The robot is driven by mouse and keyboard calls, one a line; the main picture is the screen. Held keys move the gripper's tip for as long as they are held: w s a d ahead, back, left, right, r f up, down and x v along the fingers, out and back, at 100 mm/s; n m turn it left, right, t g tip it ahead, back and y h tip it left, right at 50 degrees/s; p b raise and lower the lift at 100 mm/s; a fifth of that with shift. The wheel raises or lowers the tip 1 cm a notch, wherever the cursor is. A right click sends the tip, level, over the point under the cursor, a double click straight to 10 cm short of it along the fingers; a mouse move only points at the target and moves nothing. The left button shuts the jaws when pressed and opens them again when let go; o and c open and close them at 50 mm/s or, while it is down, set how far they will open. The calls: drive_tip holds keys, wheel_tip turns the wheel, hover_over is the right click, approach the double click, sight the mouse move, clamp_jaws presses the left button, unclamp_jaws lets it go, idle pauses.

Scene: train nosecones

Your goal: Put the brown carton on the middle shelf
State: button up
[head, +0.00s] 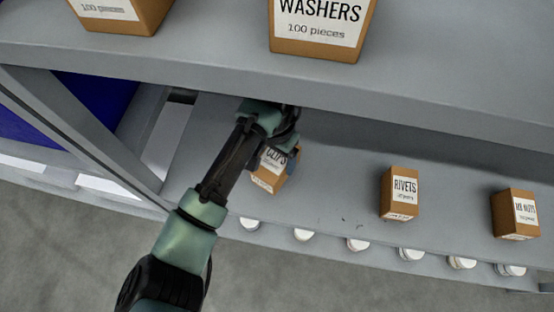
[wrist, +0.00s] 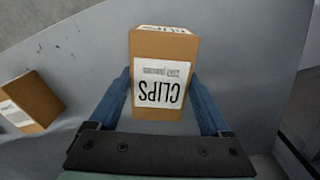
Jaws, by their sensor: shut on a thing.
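A brown carton with a white CLIPS label (wrist: 152,104) is between the two blue fingers of my gripper (wrist: 164,92) in the wrist view, and the fingers are shut on its sides. In the head view the same carton (head: 270,179) shows below my gripper (head: 280,155), partly covered by it. It is at the left part of the middle shelf (head: 335,190), under the upper shelf. I cannot tell whether its base touches the shelf.
A RIVETS carton (head: 400,194) and another brown carton (head: 515,214) stand on the middle shelf to the right. A WASHERS carton (head: 322,28) stands on the upper shelf (head: 200,42). A slanted grey post (head: 90,140) is left of my arm. Several white round things line the level below.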

sight(275, 159)
drive_tip(key=shift+f, duration=1.95)
drive_tip(key=shift+f, duration=0.15)
drive_tip(key=o, duration=1.3)
wheel_tip(275, 159, up, 12)
drive_tip(key=shift+r+p, duration=0.2)
drive_tip(key=shift+p, duration=0.15)
drive_tip(key=shift+s, duration=0.1)
